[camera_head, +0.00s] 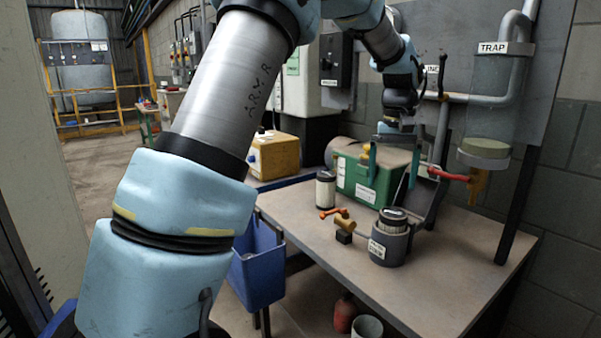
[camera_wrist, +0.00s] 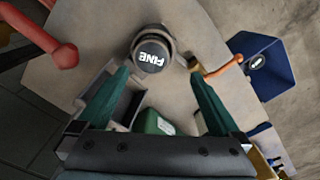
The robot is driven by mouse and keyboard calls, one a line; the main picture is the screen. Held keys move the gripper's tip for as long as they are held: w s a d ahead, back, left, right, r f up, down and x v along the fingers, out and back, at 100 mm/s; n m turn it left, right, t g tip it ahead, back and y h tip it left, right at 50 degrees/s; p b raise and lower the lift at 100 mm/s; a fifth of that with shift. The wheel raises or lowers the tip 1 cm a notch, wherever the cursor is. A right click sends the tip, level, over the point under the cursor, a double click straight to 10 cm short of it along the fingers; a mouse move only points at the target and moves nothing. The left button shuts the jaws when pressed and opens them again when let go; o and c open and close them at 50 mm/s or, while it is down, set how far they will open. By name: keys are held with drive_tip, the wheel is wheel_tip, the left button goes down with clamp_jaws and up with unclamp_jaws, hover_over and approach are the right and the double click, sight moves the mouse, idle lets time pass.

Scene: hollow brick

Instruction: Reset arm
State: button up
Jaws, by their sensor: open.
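My gripper (camera_head: 392,180) is open, its two teal fingers pointing down above the back of the workbench (camera_head: 460,265). Nothing shows held between the fingers, which also frame the wrist view (camera_wrist: 158,75). A dark-lidded filter canister sits in a grey labelled cup (camera_head: 388,245) on the bench, in front of and below my gripper. A second pale canister with a black lid (camera_head: 325,190) stands farther left. My arm crosses the head view from the lower left to the top.
A green box (camera_head: 362,182) stands behind the gripper, beside an open dark case (camera_head: 428,195). An orange-handled valve (camera_head: 343,222) lies near the cup. A red-handled valve (camera_head: 450,175) and pipes are at right. A blue bin (camera_head: 257,265) hangs at the bench's left edge. The bench's front right is clear.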

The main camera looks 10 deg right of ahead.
drive_tip(key=a+f+n, duration=0.1)
drive_tip(key=a+f, duration=0.1)
drive_tip(key=a, duration=0.9)
drive_tip(key=a+f, duration=0.3)
drive_tip(key=a, duration=0.7)
drive_tip(key=s+a+f+n+t, duration=0.1)
drive_tip(key=s+a+f, duration=0.3)
drive_tip(key=s+a, duration=0.7)
drive_tip(key=a, duration=0.3)
drive_tip(key=shift+n+p, duration=0.3)
drive_tip(key=shift+w+f, duration=0.1)
